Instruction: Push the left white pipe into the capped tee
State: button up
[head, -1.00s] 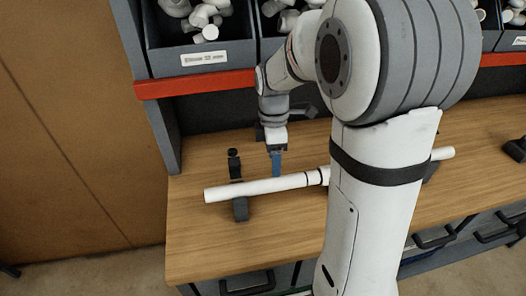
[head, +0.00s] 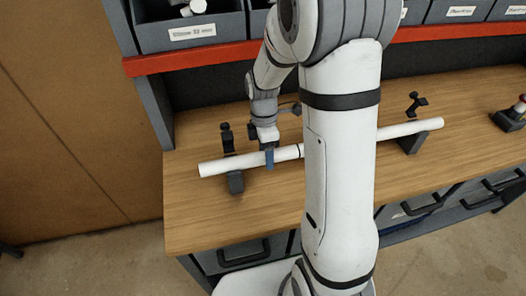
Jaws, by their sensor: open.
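The left white pipe (head: 235,164) lies across a dark support block on the wooden bench, its free end to the left. A dark ring shows near its right end, beside my arm. The capped tee cannot be made out; my arm covers the middle of the pipe run. Another white pipe (head: 412,128) comes out to the right of my arm. My gripper (head: 269,158) points down at the left pipe, right of the left support, with a blue finger overlapping the pipe in the picture. It is open; whether it touches the pipe is unclear.
A left holder (head: 227,138) and a right holder (head: 415,108) with raised black parts stand at the pipes. A red-topped device (head: 516,112) is at the far right. Bins stand above a red shelf edge (head: 200,59). The bench front left is clear.

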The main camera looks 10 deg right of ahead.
jog(key=shift+c, duration=0.5)
grip_shut()
